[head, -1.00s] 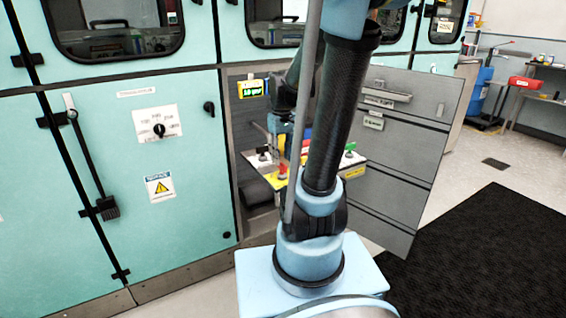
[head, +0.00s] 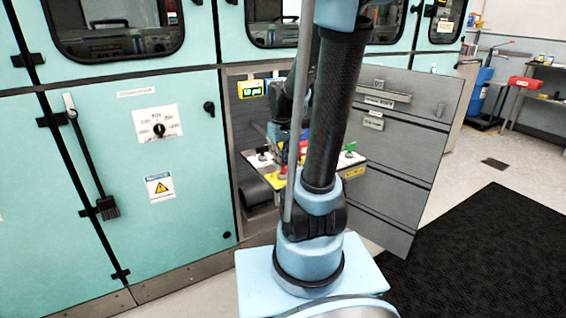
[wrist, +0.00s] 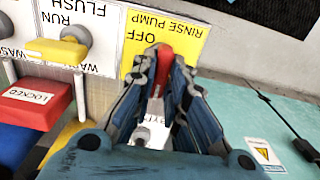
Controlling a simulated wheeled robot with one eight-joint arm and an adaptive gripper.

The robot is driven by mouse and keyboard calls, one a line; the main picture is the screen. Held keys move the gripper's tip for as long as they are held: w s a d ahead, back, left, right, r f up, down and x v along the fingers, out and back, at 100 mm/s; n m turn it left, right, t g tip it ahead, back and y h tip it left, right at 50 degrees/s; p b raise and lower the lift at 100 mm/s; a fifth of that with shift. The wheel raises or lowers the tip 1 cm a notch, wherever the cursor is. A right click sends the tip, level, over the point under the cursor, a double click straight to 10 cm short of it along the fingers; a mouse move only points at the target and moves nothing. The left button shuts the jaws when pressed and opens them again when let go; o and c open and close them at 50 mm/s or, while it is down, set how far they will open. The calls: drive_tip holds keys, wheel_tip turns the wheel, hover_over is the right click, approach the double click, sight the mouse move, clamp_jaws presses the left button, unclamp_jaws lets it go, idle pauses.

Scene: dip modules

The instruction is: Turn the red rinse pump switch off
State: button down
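The red rinse pump switch (wrist: 164,62) is a lever in front of a yellow label (wrist: 150,38) reading "RINSE PUMP" and "OFF", upside down in the wrist view. My gripper (wrist: 164,66) has a finger on either side of the lever, and the lever fills the narrow gap at the fingertips. The fingers appear to be closed on it. The lower part of the switch is hidden by the fingers. In the head view my arm hides most of the gripper and I cannot pick out the switch surely.
A yellow lever (wrist: 62,48) on the white "FLUSH/RUN" label and a red block marked "LOCKED" (wrist: 36,104) stand beside the gripper. In the head view the panel sits in an open bay, with a grey door (head: 400,160) swung out to its right.

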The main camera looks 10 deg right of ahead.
drive_tip(key=shift+d, duration=0.1)
drive_tip(key=shift+m, duration=0.3)
drive_tip(key=m, duration=0.3)
drive_tip(key=shift+w+m, duration=0.1)
drive_tip(key=shift+m, duration=0.2)
drive_tip(key=m, duration=0.4)
drive_tip(key=shift+m, duration=0.3)
drive_tip(key=m, duration=0.4)
drive_tip(key=shift+m, duration=2.5)
